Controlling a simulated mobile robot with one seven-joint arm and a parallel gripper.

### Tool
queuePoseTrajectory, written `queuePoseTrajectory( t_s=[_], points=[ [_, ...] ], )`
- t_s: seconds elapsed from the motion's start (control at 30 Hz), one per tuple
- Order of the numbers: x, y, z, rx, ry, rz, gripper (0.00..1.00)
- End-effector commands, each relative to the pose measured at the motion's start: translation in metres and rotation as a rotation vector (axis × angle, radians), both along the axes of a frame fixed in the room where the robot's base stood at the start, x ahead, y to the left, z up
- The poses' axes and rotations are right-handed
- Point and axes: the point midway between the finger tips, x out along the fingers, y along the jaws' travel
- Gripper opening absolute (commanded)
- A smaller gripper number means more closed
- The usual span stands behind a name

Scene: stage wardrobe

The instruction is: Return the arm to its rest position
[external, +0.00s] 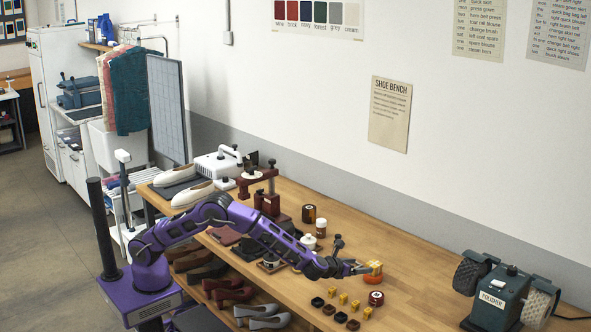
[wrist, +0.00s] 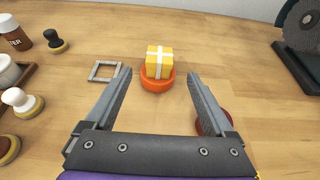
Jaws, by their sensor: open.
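My purple arm (external: 270,237) reaches out from its base over the wooden bench. My gripper (wrist: 160,78) is open, with its two grey fingers apart and nothing gripped between them. In the wrist view a yellow block with a white cross band (wrist: 159,62) sits on a round orange dish (wrist: 158,80), just beyond and between the fingertips. In the external view the gripper (external: 362,268) is beside the yellow block (external: 375,267). Whether a finger touches the block or dish cannot be told.
The bench (external: 440,290) holds several small yellow pieces and dark cups, a dark red round tin (external: 376,298), and bottles. A polisher (external: 500,290) stands at the right end. A square grey frame (wrist: 104,72) and brushes lie left in the wrist view. Cream shoes (external: 192,194) stand further back.

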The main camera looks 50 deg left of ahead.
Motion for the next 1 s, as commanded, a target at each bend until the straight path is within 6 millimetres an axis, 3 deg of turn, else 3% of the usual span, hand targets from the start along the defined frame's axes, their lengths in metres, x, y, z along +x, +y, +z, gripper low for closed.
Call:
queuePoseTrajectory(
  t_s=[0.73, 0.87, 1.0],
  points=[
    [-0.001, 0.005, 0.004, -0.016, 0.010, 0.012, 0.88],
    [0.017, 0.030, 0.011, -0.107, 0.070, 0.070, 0.88],
    [0.047, 0.074, 0.033, -0.306, 0.171, 0.174, 0.88]
  ],
)
